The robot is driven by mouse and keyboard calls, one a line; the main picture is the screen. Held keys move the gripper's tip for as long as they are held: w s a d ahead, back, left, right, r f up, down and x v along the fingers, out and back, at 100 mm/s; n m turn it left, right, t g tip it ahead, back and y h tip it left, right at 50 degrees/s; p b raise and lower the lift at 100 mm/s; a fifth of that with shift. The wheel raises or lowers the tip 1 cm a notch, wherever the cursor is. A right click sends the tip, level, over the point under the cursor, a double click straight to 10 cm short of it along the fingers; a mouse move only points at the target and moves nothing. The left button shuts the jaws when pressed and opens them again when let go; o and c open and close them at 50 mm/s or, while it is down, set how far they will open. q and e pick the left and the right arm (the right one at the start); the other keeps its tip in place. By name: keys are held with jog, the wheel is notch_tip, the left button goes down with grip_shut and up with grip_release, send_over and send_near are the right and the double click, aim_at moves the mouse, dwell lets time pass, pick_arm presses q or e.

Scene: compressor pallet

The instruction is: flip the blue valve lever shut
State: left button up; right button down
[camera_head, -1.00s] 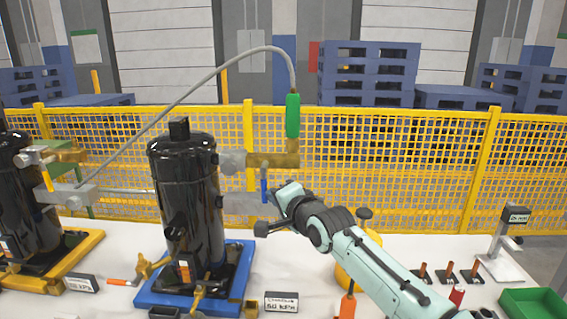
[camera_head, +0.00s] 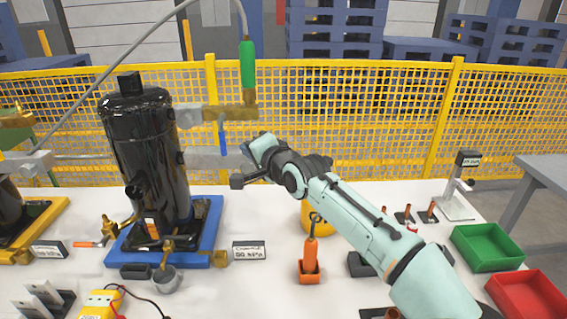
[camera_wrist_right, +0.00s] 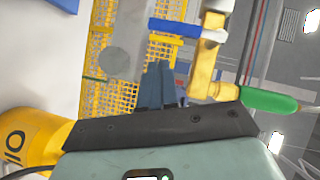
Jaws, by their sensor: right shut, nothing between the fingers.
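The blue valve lever (camera_head: 222,137) hangs down from the brass valve (camera_head: 235,112), beside the black compressor (camera_head: 150,155). In the right wrist view the blue lever (camera_wrist_right: 175,27) lies across the top, with the brass valve body (camera_wrist_right: 204,65) to its right. My right gripper (camera_head: 247,148) is just right of the lever's lower part in the head view. Its shut, empty fingers (camera_wrist_right: 155,75) point toward the lever in the wrist view, with a visible gap between. My left gripper is not in view.
A green-gripped hose (camera_head: 247,65) rises above the valve. A grey pipe block (camera_head: 205,160) is behind the lever. An orange tool (camera_head: 310,255) stands on the white table. Green (camera_head: 488,247) and red (camera_head: 525,297) bins are at right. A yellow mesh fence (camera_head: 370,110) stands behind.

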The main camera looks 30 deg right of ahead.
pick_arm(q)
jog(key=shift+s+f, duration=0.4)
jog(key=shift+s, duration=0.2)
pick_arm(e)
jog(key=s, duration=1)
jog(key=shift+d, duration=0.35)
jog(key=shift+a, duration=0.1)
